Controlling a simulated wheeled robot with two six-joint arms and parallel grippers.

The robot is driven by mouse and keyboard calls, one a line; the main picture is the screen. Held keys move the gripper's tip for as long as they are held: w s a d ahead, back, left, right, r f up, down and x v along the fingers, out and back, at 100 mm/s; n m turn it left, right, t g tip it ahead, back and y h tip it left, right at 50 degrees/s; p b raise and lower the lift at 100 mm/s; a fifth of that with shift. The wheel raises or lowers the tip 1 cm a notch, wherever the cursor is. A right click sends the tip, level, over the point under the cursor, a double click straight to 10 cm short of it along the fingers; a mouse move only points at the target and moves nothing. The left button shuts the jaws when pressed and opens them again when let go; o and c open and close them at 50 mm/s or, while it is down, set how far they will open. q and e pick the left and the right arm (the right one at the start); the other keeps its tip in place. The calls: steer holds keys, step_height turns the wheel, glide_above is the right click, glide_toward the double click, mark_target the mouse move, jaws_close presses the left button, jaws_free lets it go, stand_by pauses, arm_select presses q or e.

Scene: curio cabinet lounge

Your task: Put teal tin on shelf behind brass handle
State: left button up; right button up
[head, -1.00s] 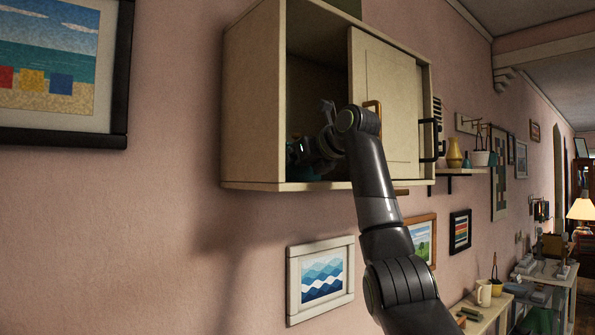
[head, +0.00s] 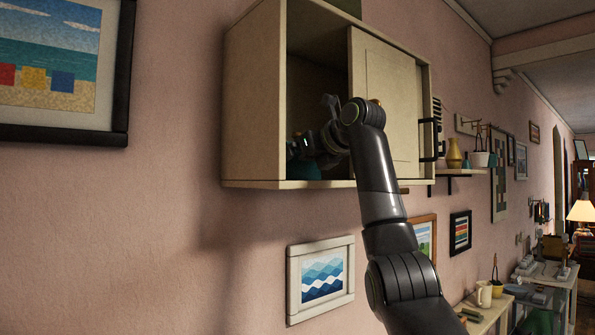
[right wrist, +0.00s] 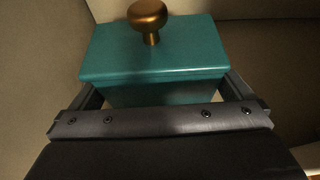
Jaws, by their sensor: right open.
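The teal tin (head: 307,172) stands on the floor of the wall cabinet's open left side, partly hidden by my right gripper. In the right wrist view the tin (right wrist: 155,50) has a flat lid with a round brass knob (right wrist: 148,15). My right gripper (head: 298,150) is inside the cabinet at the tin. Its jaws are open, with one finger at each side of the tin; contact cannot be told. The brass handle (head: 376,101) on the sliding door is mostly hidden behind my right arm. My left gripper is out of view.
A small shelf (head: 462,171) with vases is farther right. Framed pictures (head: 321,278) hang below and left.

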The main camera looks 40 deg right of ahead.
steer(key=a+b+v, duration=0.1)
steer(key=b+v, duration=0.2)
steer(key=v, duration=0.7)
steer(key=shift+s+d, duration=0.35)
steer(key=shift+d, duration=0.15)
